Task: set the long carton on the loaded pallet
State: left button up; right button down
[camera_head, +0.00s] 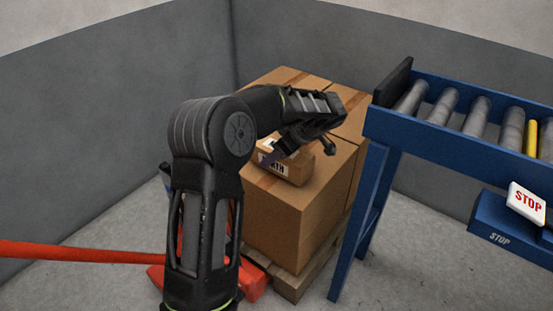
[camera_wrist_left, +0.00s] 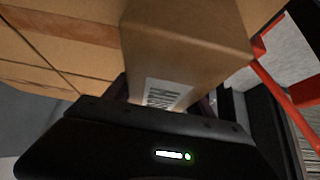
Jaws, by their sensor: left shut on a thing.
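The long carton (camera_head: 293,167) is a small brown box with a white label and dark lettering. It is at the top of the stack on the loaded pallet (camera_head: 290,287); I cannot tell whether it touches the box below. My left gripper (camera_head: 278,152) reaches over from the left and is shut on the carton, partly hiding it. In the left wrist view the carton (camera_wrist_left: 185,45) stands out between the fingers, its label close to the gripper (camera_wrist_left: 165,100). Large brown boxes (camera_head: 290,215) form the load. My right gripper is not in view.
A blue roller conveyor (camera_head: 450,135) with grey rollers and one yellow roller stands at the right, close to the stack. A STOP sign (camera_head: 527,203) is on its side. A red bar (camera_head: 80,252) runs in from the left. Grey walls close off the back.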

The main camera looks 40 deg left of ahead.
aim_at(298, 167)
pick_arm(q)
jog(key=shift+f, duration=0.35)
jog(key=shift+f, duration=0.1)
jog(key=o, duration=1.3)
jog(key=shift+f, duration=0.1)
jog(key=o, duration=0.5)
jog(key=shift+d+r, duration=0.2)
jog(key=shift+r, duration=0.25)
jog(key=p+v, duration=0.2)
jog(key=v, duration=0.5)
